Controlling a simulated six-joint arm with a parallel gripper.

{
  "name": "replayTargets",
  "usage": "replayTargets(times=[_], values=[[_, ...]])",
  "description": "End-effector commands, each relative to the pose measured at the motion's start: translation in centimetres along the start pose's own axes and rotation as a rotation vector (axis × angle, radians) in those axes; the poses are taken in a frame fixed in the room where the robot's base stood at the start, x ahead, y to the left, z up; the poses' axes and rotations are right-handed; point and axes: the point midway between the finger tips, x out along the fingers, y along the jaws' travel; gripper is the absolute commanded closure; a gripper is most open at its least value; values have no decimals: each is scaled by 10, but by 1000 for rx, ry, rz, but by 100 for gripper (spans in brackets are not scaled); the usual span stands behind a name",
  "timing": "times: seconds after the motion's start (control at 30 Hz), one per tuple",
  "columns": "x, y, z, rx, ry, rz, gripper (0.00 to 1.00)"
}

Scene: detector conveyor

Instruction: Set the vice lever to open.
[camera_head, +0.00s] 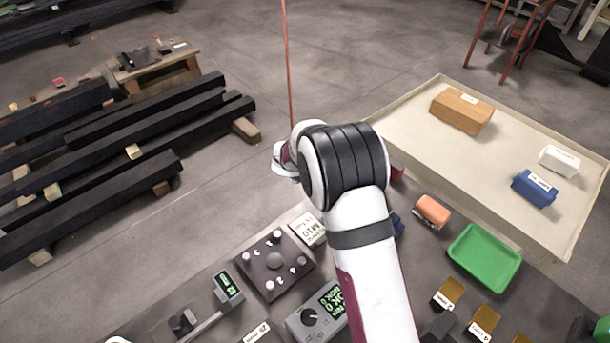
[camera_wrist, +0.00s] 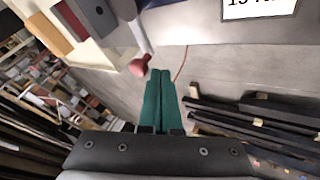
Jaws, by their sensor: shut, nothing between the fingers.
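In the wrist view, a lever with a pale rod (camera_wrist: 140,38) ends in a red knob (camera_wrist: 140,66). The rod comes down from a dark grey-blue body (camera_wrist: 98,14), apparently the vice, cut by the top edge. My gripper (camera_wrist: 160,74) has teal fingers, shut together and empty. Its tips appear just beside the knob, to its lower right; I cannot tell whether they touch. In the head view my arm hides the lever and the gripper. A bit of dark blue (camera_head: 398,225) shows beside my forearm; I cannot tell if it is the vice.
A large beige tray (camera_head: 545,130) with several blocks stands at right.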

Motion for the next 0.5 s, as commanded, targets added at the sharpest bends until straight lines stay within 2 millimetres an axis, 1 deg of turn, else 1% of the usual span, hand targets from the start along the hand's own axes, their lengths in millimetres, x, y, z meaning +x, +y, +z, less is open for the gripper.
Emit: replayTargets(times=[0.13,0.5], values=[[3,6,0,-1,0,0,100],[3,7,0,3,-2,2,100]])
